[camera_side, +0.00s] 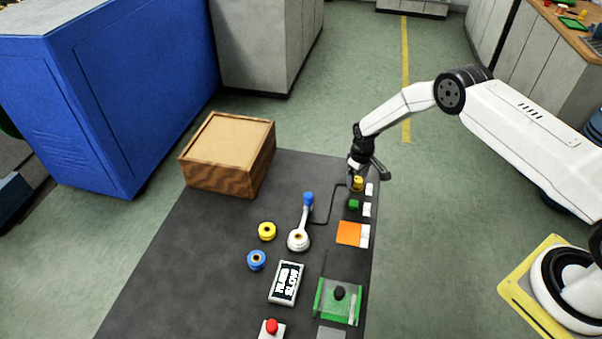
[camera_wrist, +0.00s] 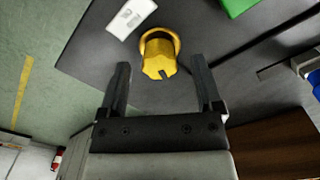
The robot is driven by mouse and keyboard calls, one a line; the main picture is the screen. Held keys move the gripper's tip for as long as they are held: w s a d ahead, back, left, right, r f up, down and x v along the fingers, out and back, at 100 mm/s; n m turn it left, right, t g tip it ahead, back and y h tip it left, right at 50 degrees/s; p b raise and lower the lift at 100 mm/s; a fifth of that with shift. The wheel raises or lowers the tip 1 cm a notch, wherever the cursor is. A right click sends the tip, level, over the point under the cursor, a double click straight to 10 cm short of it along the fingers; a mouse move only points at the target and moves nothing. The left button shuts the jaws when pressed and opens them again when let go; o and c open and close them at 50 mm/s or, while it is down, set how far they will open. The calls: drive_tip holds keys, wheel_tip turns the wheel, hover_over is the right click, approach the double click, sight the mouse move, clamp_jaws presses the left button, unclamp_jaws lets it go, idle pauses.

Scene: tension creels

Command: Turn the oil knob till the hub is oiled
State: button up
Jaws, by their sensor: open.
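A yellow knob (camera_side: 357,184) stands near the far right edge of the dark table, and it shows large in the wrist view (camera_wrist: 158,56), with a dark notch on its near side. My gripper (camera_wrist: 162,72) is open, pointing down over the knob. In the wrist view its two fingers stand left and right of the knob with clear gaps, and nothing is held. In the side view my gripper (camera_side: 360,173) hides part of the knob. A thin dark line runs from near the knob to a white round base (camera_side: 298,241) with a blue-tipped lever; I cannot tell if this is the hub.
A white label (camera_wrist: 131,18) lies beside the knob. A green block (camera_side: 354,204) and an orange plate (camera_side: 349,233) sit nearer. A wooden box (camera_side: 226,183) stands far left. Yellow (camera_side: 267,231) and blue (camera_side: 256,260) spools, a display (camera_side: 286,283) and a green frame (camera_side: 338,315) lie nearer.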

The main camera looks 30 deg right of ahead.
drive_tip(key=shift+f, duration=0.3)
clamp_jaws()
drive_tip(key=shift+m, duration=0.4)
drive_tip(key=m, duration=1)
drive_tip(key=shift+d+m, duration=0.1)
drive_tip(key=shift+m, duration=0.2)
idle(0.3)
